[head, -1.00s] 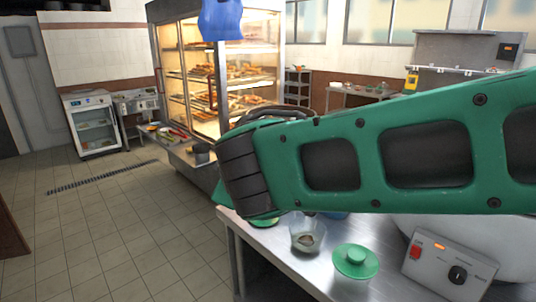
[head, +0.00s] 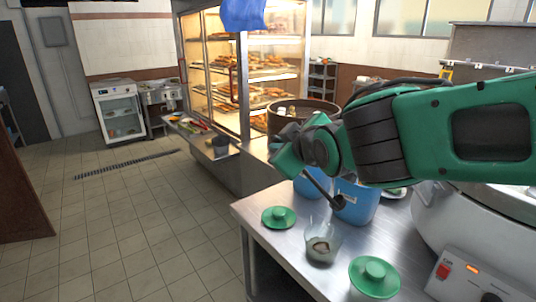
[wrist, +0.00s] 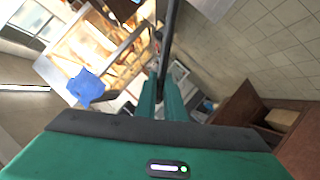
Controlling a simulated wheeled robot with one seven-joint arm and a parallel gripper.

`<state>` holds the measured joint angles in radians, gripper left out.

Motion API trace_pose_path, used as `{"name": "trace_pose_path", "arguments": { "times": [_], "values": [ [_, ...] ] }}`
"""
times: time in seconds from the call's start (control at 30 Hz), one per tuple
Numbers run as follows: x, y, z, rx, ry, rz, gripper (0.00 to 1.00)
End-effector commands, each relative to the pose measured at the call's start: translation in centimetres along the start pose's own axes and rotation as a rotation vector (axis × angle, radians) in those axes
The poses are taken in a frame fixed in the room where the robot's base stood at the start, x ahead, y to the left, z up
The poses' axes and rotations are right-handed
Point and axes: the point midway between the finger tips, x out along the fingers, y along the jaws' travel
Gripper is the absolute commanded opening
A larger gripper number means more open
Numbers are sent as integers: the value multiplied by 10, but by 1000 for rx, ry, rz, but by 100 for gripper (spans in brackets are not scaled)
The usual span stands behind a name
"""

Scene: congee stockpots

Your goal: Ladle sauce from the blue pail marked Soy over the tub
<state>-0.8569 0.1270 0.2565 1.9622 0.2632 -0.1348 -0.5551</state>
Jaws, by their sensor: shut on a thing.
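My gripper (head: 288,162) is shut on the dark handle of a ladle (head: 322,188). In the wrist view, the handle (wrist: 168,45) runs up from between the green fingers (wrist: 160,98). In the head view, the ladle slants down to the right and its bowl (head: 340,202) shows in front of a blue pail (head: 360,208). A second blue pail (head: 311,184) stands behind it, partly hidden by my arm. No Soy marking is readable on either. A clear tub (head: 322,246) with a little dark content stands on the steel counter, in front of the pails.
A large white cooker (head: 450,240) with a control box fills the right. A lit pastry cabinet (head: 240,75) and a brown-rimmed container (head: 300,106) stand behind. The tiled floor at left is clear.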

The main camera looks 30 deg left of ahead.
Motion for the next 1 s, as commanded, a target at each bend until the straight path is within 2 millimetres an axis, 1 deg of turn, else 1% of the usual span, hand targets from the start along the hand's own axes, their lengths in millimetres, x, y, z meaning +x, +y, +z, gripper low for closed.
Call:
{"name": "trace_pose_path", "arguments": {
  "times": [0.03,0.1,1.0],
  "values": [
    [-5,7,1,23,13,3,0],
    [-10,15,3,55,35,4,0],
    [-71,107,35,460,303,5,0]
  ]
}}
